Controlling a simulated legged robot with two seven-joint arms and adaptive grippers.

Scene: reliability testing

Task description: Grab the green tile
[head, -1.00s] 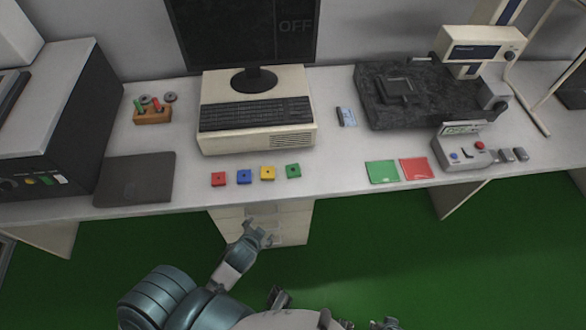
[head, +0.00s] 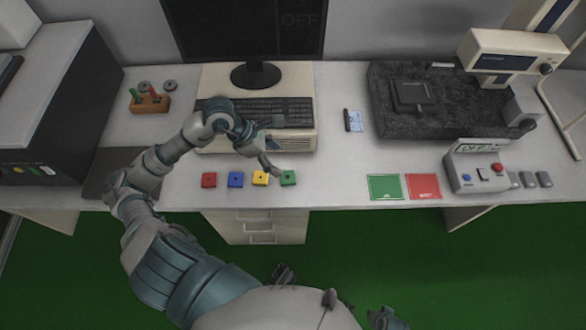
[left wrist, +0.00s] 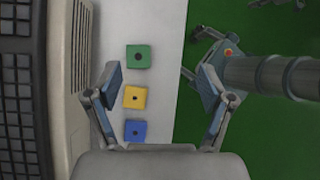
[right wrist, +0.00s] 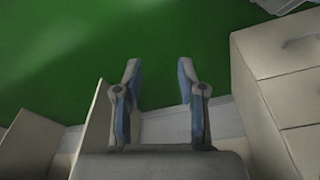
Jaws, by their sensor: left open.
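The green tile (head: 288,178) is a small square block with a dark central hole, at the right end of a row of coloured tiles on the table's front part. It also shows in the left wrist view (left wrist: 139,56). My left gripper (head: 270,170) is open and empty, just above and beside the green tile in the head view. In the left wrist view its fingers (left wrist: 160,78) are spread, with the green tile ahead near one finger, not gripped. My right gripper (right wrist: 159,66) is open and empty over the green floor, away from the tabletop.
Yellow (head: 260,178), blue (head: 236,179) and red (head: 209,180) tiles sit left of the green one. The keyboard (head: 258,113) and computer case lie behind. A flat green card (head: 385,187) and a red card (head: 423,187) lie to the right, with clear table between.

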